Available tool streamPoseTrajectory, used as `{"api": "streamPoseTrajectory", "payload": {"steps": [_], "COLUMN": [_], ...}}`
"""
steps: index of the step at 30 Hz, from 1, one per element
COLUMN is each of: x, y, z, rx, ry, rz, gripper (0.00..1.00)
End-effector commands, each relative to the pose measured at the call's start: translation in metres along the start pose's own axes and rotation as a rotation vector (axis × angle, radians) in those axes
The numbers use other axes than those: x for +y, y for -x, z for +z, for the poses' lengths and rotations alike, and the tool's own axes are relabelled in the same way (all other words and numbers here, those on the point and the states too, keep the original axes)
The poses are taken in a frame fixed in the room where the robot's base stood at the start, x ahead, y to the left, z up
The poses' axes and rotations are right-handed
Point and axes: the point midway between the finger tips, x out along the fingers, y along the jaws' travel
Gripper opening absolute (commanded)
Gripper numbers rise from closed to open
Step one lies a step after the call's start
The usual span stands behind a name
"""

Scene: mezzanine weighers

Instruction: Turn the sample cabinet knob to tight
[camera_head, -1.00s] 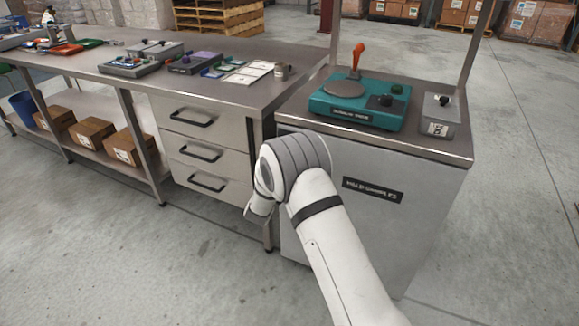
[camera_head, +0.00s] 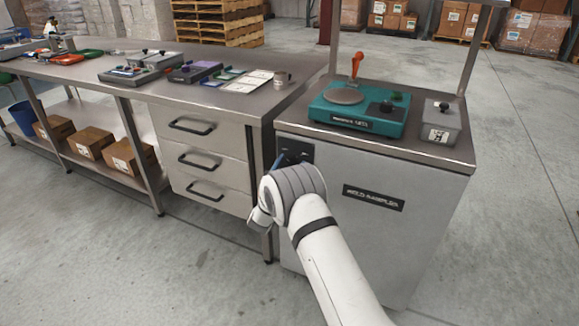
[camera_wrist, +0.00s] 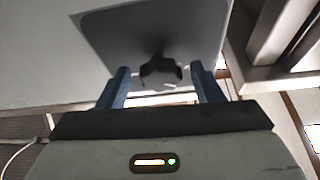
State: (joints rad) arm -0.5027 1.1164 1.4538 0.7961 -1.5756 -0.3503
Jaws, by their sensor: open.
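The sample cabinet (camera_head: 425,225) is a grey metal box with a dark label (camera_head: 373,198) on its front. A dark plate (camera_head: 298,148) sits at the upper left of that front, partly hidden by my arm. In the wrist view a black knob (camera_wrist: 160,70) stands out from the dark plate (camera_wrist: 105,32). My gripper (camera_wrist: 160,76) is open, with one blue finger to each side of the knob; I cannot tell whether either touches it. In the head view my wrist hides most of the gripper (camera_head: 279,162). I cannot read the knob's setting.
On the cabinet top stand a teal device (camera_head: 360,108) with an orange lever (camera_head: 357,63) and a small grey box (camera_head: 440,120). A steel bench (camera_head: 237,102) with drawers (camera_head: 200,158) stands close on the left. The floor at the right is clear.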

Motion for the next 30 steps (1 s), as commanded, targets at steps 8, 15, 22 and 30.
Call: {"api": "streamPoseTrajectory", "payload": {"steps": [8,15,22,30], "x": [-0.0015,-0.0014,-0.0014,-0.0018], "y": [0.0005,0.0006,0.0007,0.0014], "z": [-0.0002,-0.0001,-0.0001,0.0016], "rx": [-0.001,-0.001,-0.001,-0.001], "ry": [-0.001,-0.001,-0.001,-0.024], "rz": [-0.002,-0.002,-0.002,0.007], "gripper": [0.55,0.35,0.16,0.15]}}
